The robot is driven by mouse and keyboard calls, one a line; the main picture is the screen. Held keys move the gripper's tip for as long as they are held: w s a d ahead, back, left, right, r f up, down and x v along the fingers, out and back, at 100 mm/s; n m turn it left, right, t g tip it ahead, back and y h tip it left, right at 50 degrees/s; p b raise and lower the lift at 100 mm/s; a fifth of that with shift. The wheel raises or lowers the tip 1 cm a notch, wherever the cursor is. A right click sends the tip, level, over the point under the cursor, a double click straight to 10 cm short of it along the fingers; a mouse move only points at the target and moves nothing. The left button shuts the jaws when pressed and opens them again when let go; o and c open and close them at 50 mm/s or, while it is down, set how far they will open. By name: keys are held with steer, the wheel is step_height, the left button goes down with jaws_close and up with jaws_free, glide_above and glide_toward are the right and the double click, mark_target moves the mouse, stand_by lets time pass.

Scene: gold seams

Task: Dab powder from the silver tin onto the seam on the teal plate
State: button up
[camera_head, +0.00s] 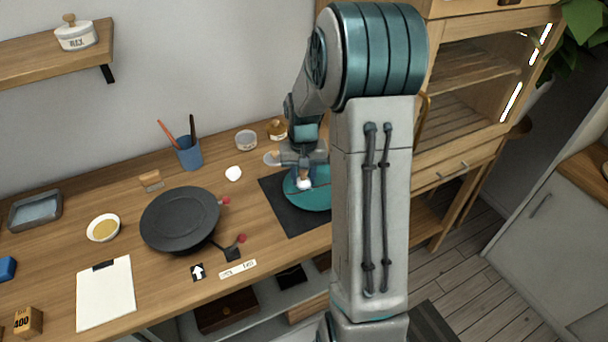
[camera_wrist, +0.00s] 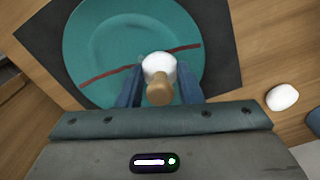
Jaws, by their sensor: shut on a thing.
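The teal plate (camera_head: 318,201) lies on a dark mat, partly hidden by my arm in the head view. In the wrist view the plate (camera_wrist: 110,35) carries a dark red-brown seam (camera_wrist: 105,75) running across it. My gripper (camera_wrist: 159,90) is shut on a dabber with a wooden handle (camera_wrist: 160,92) and a round white head (camera_wrist: 158,66). The white head overlaps the middle of the seam; I cannot tell whether it touches the plate. In the head view my gripper (camera_head: 303,180) is over the plate. A silver-grey tin (camera_head: 246,141) stands behind, near the wall.
The dark mat (camera_head: 283,211) surrounds the plate. A white rounded lump (camera_head: 233,174) lies left of it. A gold-coloured jar (camera_head: 277,129), a blue cup with sticks (camera_head: 189,152), a black round stand (camera_head: 180,217) and a bowl of yellowish powder (camera_head: 103,228) stand on the bench.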

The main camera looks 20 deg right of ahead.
steer(key=shift+f+b, duration=0.5)
steer(key=shift+f, duration=0.2)
steer(key=shift+s, duration=0.1)
steer(key=shift+s+r, duration=0.1)
steer(key=shift+s, duration=0.4)
steer(key=shift+w, duration=0.3)
steer(key=shift+w, duration=0.1)
